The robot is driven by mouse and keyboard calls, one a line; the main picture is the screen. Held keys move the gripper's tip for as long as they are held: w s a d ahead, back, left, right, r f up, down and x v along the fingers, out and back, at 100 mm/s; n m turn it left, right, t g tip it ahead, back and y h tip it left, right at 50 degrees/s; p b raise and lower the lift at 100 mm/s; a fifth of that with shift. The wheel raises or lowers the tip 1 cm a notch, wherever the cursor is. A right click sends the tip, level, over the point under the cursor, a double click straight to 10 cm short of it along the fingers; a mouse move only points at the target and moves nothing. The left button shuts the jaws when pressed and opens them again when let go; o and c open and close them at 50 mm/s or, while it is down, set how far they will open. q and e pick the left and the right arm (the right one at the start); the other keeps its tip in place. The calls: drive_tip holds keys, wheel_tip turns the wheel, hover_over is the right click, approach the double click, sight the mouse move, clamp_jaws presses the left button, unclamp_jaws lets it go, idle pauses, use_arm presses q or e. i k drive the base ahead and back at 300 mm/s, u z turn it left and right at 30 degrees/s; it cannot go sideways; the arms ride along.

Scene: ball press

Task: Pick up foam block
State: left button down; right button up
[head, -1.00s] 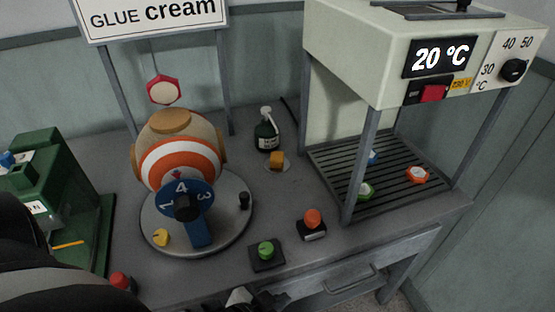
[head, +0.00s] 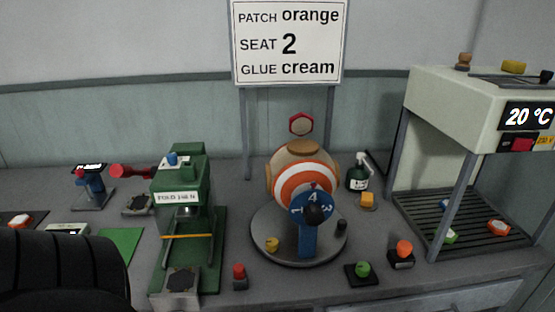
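Another yellow block (head: 513,67) lies on top of the white heating cabinet. I cannot tell for sure which of the two is the foam block. A black rounded part of my own arm fills the lower left corner. Neither gripper shows in this view, and nothing touches either block.
A striped ball (head: 302,180) stands on a round turntable (head: 262,248) mid-bench. A green press (head: 178,215) is at left. The cabinet (head: 460,105) with its slatted rack (head: 465,226) stands at right. Green (head: 363,269) and orange (head: 404,247) knobbed items sit near the front edge.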

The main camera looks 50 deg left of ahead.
sight(367, 199)
drive_tip(key=u, duration=0.3)
drive_tip(key=k, duration=0.25)
drive_tip(key=z, duration=1.15)
drive_tip(key=i, duration=0.6)
drive_tip(key=u, duration=2.15)
drive_tip(key=i, duration=0.5)
drive_tip(key=k, duration=0.65)
drive_tip(key=z, duration=1.35)
drive_tip(key=i, duration=0.5)
drive_tip(key=u, duration=0.75)
